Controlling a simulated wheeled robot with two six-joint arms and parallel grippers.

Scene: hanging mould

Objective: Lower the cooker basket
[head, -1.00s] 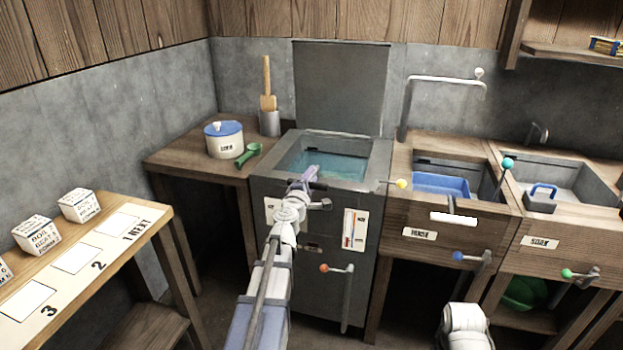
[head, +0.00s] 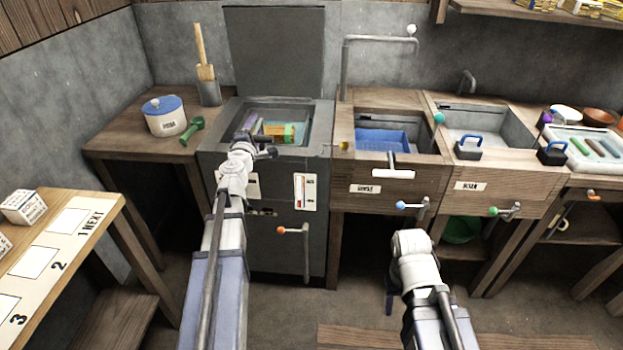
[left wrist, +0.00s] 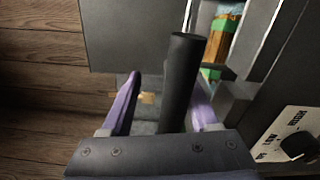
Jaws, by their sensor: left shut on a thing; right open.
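The cooker (head: 318,150) is a dark metal box with its lid (head: 275,50) raised behind. Its open top shows teal liquid and a green, yellow and orange load (head: 280,132), which also shows in the left wrist view (left wrist: 224,32). I cannot make out the basket's own frame. My left gripper (head: 245,122) is over the cooker's front left. In the left wrist view its purple fingers (left wrist: 162,95) are shut around a dark round handle (left wrist: 182,75). My right gripper (head: 389,300) hangs low in front of the sinks, mostly hidden by its wrist, and holds nothing that I see.
An orange-knobbed lever (head: 305,245) is on the cooker's front. A white-blue pot (head: 165,118) and green scoop (head: 193,128) stand on the left table. Two basins lie right, one with a blue tray (head: 382,140). The label table (head: 75,225) is at front left.

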